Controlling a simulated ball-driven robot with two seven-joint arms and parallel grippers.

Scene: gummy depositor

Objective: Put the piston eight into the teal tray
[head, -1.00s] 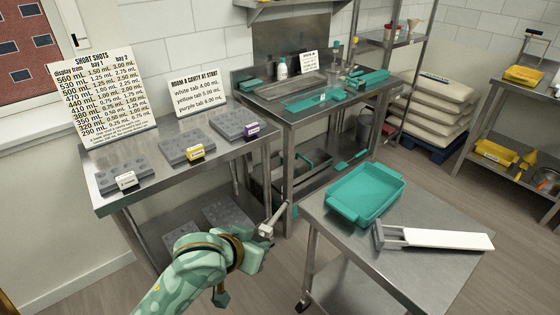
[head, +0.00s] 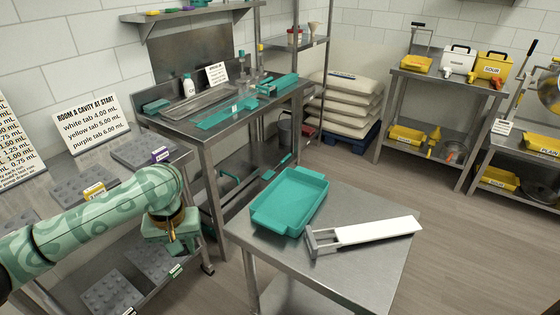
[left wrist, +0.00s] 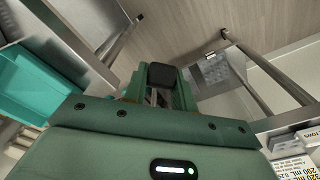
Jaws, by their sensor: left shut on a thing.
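The teal tray (head: 306,188) stands on the near steel table. It looks empty, and it also shows at the left of the left wrist view (left wrist: 38,84). My left gripper (head: 180,243) is left of that table, apart from the tray, and points down. It is shut on a small grey metal piece, which I take to be the piston eight (left wrist: 154,97). Its fingers mostly hide this piece in the left wrist view, and the hand hides it in the head view. My right gripper is not in view.
A white scraper-like board with a grey end (head: 365,233) lies on the table (head: 285,262) right of the tray. A steel bench (head: 222,124) with teal parts stands behind. Grey moulds (head: 80,190) sit on the left bench. Open floor (head: 450,245) lies to the right.

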